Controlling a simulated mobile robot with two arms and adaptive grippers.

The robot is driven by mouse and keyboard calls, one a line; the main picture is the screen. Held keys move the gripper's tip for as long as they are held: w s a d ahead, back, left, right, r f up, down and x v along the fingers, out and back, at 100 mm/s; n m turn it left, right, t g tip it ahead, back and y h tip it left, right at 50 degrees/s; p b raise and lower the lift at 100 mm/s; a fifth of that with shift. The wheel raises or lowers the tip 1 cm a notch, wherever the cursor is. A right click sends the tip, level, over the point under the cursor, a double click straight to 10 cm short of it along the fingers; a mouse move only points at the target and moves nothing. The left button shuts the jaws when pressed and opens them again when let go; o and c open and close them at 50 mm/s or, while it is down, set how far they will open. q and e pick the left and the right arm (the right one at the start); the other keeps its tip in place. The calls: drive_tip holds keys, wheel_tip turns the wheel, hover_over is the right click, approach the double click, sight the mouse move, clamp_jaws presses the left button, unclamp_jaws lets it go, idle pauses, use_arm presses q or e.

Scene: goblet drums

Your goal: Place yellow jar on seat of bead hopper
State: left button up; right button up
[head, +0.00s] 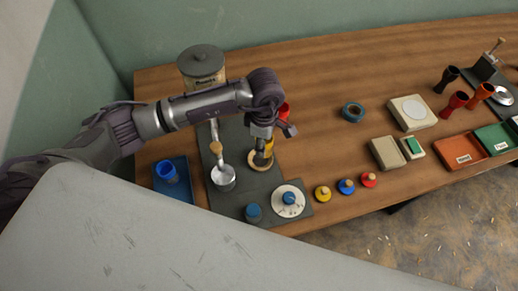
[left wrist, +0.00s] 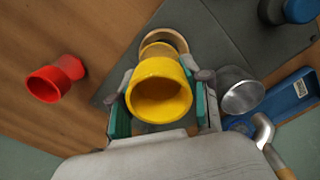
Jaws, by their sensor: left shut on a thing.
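The yellow jar (left wrist: 160,92) is goblet-shaped, with its wide open mouth facing the left wrist camera. My left gripper (left wrist: 162,100) is shut on it, with a teal pad on each side. In the head view my left gripper (head: 262,140) points down, and a bit of the yellow jar (head: 269,146) shows beside its fingers. The pale wooden ring seat (head: 259,163) of the bead hopper lies just below; it also shows beyond the jar in the left wrist view (left wrist: 168,37). I cannot tell whether the jar touches the seat. The bead hopper's canister (head: 202,68) stands behind my arm.
A metal cup (head: 223,180) stands left of the seat, and a blue tray (head: 198,188) holds a blue jar (head: 166,171). A red jar (left wrist: 55,80) is nearby. A white dial (head: 289,206) is in front. Small coloured lids (head: 346,187) stand right; wood between is clear.

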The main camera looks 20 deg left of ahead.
use_arm(q)
drive_tip(key=shift+s+a+f, duration=0.25)
drive_tip(key=shift+a+f, duration=0.15)
drive_tip(key=shift+a, duration=0.1)
wheel_tip(320, 180, down, 4)
drive_tip(key=shift+r+b, duration=0.2)
drive_tip(key=shift+b, duration=0.85)
drive_tip(key=shift+f, duration=0.25)
drive_tip(key=shift+r, duration=0.1)
drive_tip(key=shift+f, duration=0.2)
drive_tip(key=o, duration=1.2)
drive_tip(key=shift+r, duration=0.1)
